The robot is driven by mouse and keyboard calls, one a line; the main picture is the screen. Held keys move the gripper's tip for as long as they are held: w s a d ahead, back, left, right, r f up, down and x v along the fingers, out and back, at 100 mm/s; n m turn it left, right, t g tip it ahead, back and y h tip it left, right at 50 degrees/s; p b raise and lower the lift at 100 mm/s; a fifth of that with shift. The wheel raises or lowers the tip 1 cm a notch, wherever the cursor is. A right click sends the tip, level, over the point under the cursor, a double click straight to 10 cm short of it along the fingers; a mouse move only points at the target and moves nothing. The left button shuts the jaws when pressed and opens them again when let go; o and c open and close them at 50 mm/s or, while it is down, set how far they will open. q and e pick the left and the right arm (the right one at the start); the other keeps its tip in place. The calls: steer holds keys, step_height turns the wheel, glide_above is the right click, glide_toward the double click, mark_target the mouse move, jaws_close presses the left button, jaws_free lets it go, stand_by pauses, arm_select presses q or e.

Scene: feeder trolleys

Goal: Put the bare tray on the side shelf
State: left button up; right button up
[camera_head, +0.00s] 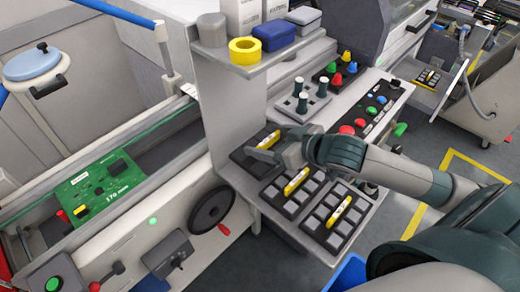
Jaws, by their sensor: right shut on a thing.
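The bare tray (246,160) is flat and black with a yellow handle bar (268,140); no grey blocks show in its visible part. It is at the back left of a grey side shelf (235,178), but I cannot tell whether it rests on it or is just above. My right gripper (281,152) is shut on this tray near its handle and covers its right part. My left gripper is not in view.
Two black trays with grey blocks and yellow handles, one (283,206) in the middle and one (325,235) nearer, fill the front. Bottles (302,102) and a button panel stand behind. An upper shelf (218,57) holds yellow tape (245,50) and boxes. A blue bin (349,274) is below.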

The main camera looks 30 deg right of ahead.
mark_target(261, 144)
steer(key=shift+w+a+r, duration=0.1)
steer(key=shift+w+a, duration=0.05)
steer(key=shift+w, duration=0.35)
steer(key=shift+w+a, duration=0.15)
steer(key=shift+w, duration=0.3)
steer(key=shift+w+a+f+p, duration=0.15)
steer(key=shift+f+p, duration=0.15)
steer(key=shift+f, duration=0.55)
steer(key=shift+w+d+f+p, duration=0.1)
steer(key=shift+f+p, duration=0.15)
steer(key=shift+f, duration=0.55)
steer(key=shift+f+p, duration=0.55)
steer(key=shift+f, duration=1.05)
steer(key=shift+w+a+f, duration=0.1)
steer(key=shift+w+f, duration=0.05)
steer(key=shift+f, duration=0.2)
steer(key=shift+f, duration=0.15)
